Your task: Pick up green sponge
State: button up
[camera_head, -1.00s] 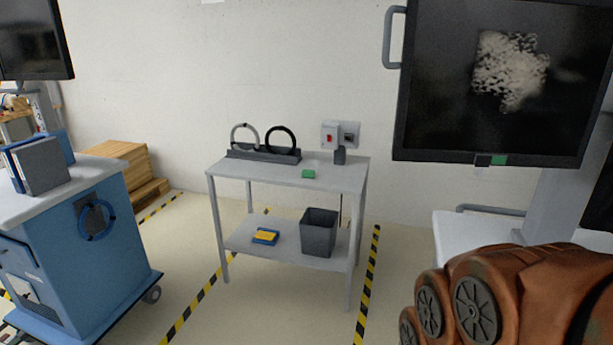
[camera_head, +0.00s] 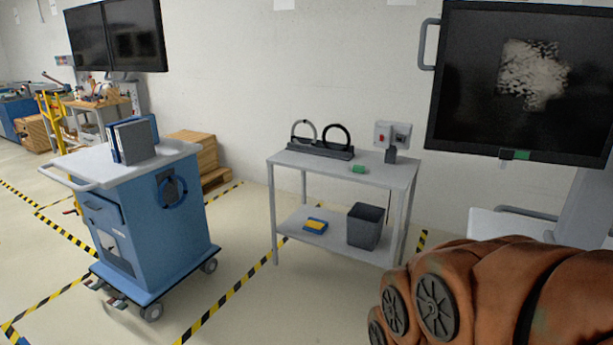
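A small green sponge (camera_head: 358,169) lies on the top shelf of a grey two-level cart (camera_head: 312,167), near the front edge and right of the middle. Nothing covers it. An orange-brown jointed part of my arm fills the lower right of the view, well in front of the cart. My gripper is not in view.
On the cart top stand a rack with two rings (camera_head: 321,151) and a small dark item (camera_head: 391,155). The lower shelf holds a grey bin (camera_head: 365,226) and a blue-yellow item (camera_head: 315,225). A blue cart (camera_head: 160,235) stands left; a monitor (camera_head: 522,80) hangs right.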

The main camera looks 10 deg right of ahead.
aim_at(359, 169)
jog(key=u, duration=0.3)
jog(key=i, duration=2.45)
jog(key=z, duration=0.75)
jog(key=i, duration=1.55)
jog(key=z, duration=0.3)
